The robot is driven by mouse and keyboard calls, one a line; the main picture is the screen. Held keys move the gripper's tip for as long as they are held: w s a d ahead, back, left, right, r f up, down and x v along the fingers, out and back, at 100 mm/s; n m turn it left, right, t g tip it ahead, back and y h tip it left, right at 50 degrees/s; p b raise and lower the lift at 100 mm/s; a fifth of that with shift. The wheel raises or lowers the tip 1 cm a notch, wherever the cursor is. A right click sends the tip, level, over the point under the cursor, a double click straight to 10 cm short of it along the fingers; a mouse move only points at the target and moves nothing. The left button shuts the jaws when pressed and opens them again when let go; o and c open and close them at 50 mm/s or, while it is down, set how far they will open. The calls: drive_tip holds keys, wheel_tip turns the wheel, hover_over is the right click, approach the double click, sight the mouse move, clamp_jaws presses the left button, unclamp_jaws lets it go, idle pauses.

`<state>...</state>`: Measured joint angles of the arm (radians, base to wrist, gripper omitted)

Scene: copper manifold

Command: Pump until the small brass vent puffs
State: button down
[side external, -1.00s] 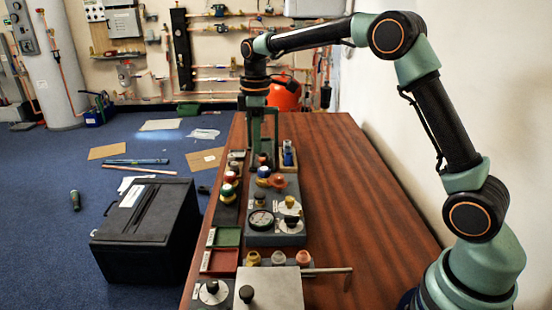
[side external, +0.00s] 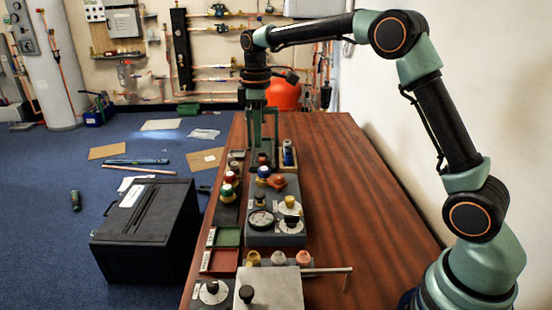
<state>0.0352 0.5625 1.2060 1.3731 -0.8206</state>
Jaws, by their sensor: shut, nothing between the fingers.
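My gripper (side external: 263,163) points down over the far part of the bench, shut with nothing held. Its tips are close to the far end of a grey gauge panel (side external: 262,239), near a dark red knob and a blue knob; I cannot tell whether they touch anything. The panel bears a round gauge (side external: 261,220), a yellow knob (side external: 290,202) and an orange-copper dome (side external: 277,181). A small brass-coloured fitting (side external: 252,258) stands in front of the panel, but I cannot tell whether it is the vent. No puff shows.
A metal box with a black knob (side external: 247,294) and a lever (side external: 330,270) stand at the near end. A small holder with a blue item (side external: 288,155) is right of my gripper. The bench's right side is clear.

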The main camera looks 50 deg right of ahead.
sight(260, 194)
wheel_tip(260, 194, down, 14)
drive_tip(key=shift+f, duration=0.1)
idle(0.5)
wheel_tip(260, 194, down, 2)
idle(0.5)
drive_tip(key=shift+s+f, duration=0.1)
idle(0.7)
wheel_tip(260, 194, up, 15)
drive_tip(key=shift+w+f, duration=0.15)
drive_tip(key=shift+w, duration=0.1)
idle(0.4)
